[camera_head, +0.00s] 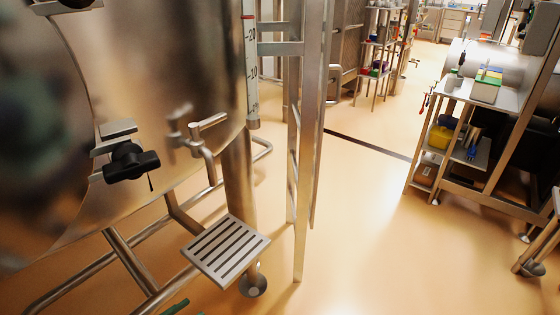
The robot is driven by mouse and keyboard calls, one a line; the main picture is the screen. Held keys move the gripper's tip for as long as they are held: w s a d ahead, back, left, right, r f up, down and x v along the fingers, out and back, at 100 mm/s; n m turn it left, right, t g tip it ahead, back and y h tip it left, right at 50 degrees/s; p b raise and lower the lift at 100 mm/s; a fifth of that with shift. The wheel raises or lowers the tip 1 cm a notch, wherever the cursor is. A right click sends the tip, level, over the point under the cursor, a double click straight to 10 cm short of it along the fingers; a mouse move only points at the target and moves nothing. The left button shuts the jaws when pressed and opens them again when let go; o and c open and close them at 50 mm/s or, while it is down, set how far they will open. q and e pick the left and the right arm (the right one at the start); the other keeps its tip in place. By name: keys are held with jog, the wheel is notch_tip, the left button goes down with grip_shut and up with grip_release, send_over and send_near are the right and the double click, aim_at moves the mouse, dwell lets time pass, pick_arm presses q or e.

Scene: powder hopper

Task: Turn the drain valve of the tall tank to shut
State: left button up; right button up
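The tall tank (175,60) is a shiny steel vessel filling the left of the head view. A small steel drain valve (205,142) sticks out low on its wall, with a bar handle (209,122) on top slanting up to the right and a spout bending down. The tank wall mirrors it just to the left. I cannot tell from the handle whether the valve is open or shut. A slotted metal drip grate (226,248) lies below the spout. Neither of my grippers is in view.
A black knob clamp (130,164) juts from the tank's round door, left of the valve. A steel post (308,150) stands right of the tank. Pipe rails run below. A cart (475,95) with items stands at the right; the floor between is clear.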

pick_arm(q)
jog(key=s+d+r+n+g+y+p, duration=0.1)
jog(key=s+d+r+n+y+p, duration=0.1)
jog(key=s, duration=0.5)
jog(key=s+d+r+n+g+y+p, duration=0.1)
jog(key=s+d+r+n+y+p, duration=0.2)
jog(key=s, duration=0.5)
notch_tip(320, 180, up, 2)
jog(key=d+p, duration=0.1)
jog(key=p, duration=0.2)
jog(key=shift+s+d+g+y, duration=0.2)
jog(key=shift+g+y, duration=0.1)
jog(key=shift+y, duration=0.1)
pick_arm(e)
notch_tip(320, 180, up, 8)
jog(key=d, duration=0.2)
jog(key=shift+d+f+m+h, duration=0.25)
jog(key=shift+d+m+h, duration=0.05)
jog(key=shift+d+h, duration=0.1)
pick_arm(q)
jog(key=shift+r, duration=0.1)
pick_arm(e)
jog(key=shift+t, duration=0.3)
